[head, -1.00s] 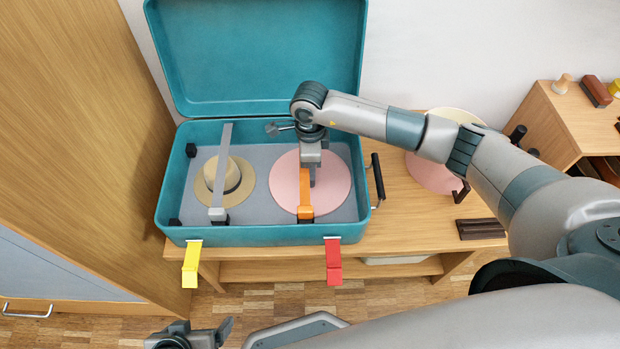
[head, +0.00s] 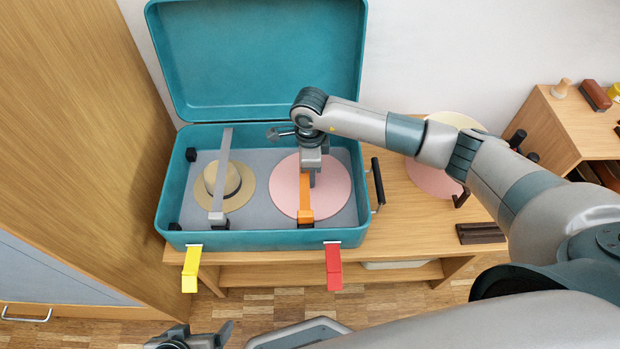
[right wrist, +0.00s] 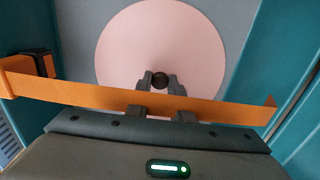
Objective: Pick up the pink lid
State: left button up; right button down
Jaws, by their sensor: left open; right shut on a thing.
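The pink lid (head: 338,186) is a round, flat disc inside the right half of the open teal suitcase (head: 262,238). In the right wrist view the lid (right wrist: 150,40) has a small dark knob (right wrist: 160,80) near its middle. My right gripper (head: 312,183) reaches down over the lid and is shut on that knob; its fingers (right wrist: 160,84) stand on either side of it. I cannot tell whether the lid is clear of the suitcase floor. My left gripper (head: 205,338) is open and empty at the bottom edge of the head view, away from the suitcase.
An orange strap (head: 305,200) crosses in front of my right gripper, over the lid's near part. Yellow (head: 191,270) and red (head: 333,268) straps hang outside. Another pink disc (head: 428,180) stands right on the table.

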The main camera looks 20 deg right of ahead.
jog(key=shift+r, duration=0.1)
pick_arm(q)
jog(key=shift+s+a, duration=0.15)
jog(key=shift+a, duration=0.2)
pick_arm(e)
notch_tip(320, 180, up, 18)
pick_arm(q)
jog(key=shift+s+f, duration=0.1)
jog(key=shift+s, duration=0.2)
